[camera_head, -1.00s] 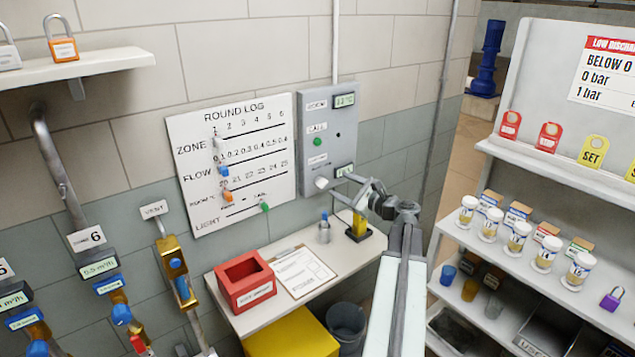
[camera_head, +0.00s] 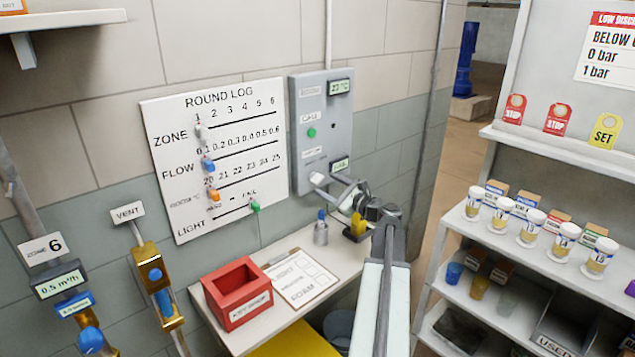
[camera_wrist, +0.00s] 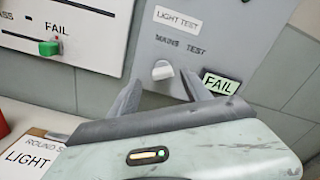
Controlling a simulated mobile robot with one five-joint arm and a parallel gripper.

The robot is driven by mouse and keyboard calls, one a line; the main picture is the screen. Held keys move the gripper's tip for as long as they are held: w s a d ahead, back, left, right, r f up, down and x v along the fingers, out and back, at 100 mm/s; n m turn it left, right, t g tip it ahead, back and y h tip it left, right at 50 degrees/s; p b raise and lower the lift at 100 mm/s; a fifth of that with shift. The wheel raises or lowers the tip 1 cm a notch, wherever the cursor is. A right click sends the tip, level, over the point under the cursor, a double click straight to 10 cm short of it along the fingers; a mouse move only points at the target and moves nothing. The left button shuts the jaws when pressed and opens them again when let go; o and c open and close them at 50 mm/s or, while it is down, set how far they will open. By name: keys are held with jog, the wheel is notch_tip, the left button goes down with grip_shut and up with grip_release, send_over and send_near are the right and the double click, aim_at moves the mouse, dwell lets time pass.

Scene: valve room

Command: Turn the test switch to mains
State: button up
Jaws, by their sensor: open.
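The test switch is a white knob (camera_wrist: 162,70) low on a grey wall panel (camera_head: 322,135). It lies under the labels "LIGHT TEST" and "MAINS TEST" in the wrist view. Its exact setting is hard to tell. A small display (camera_wrist: 220,83) to its right reads "FAIL". The knob also shows at the panel's lower left in the head view (camera_head: 317,180). My gripper (camera_wrist: 162,82) is open and empty, its two fingers pointing at the panel on either side of the knob. I cannot tell whether they touch it.
A round log board (camera_head: 215,160) with coloured sliders hangs left of the panel. Below are a small shelf with a red box (camera_head: 240,293), a clipboard (camera_head: 300,280) and a yellow-and-black object (camera_head: 357,227). A rack of jars (camera_head: 530,225) stands at right.

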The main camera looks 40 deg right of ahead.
aim_at(320, 181)
jog(key=w, duration=0.6)
jog(key=shift+d, duration=0.4)
jog(key=shift+s, duration=0.1)
grip_shut()
jog(key=shift+a+f, duration=0.1)
jog(key=shift+a, duration=0.05)
jog(key=shift+n, duration=0.3)
jog(key=n, duration=1.1)
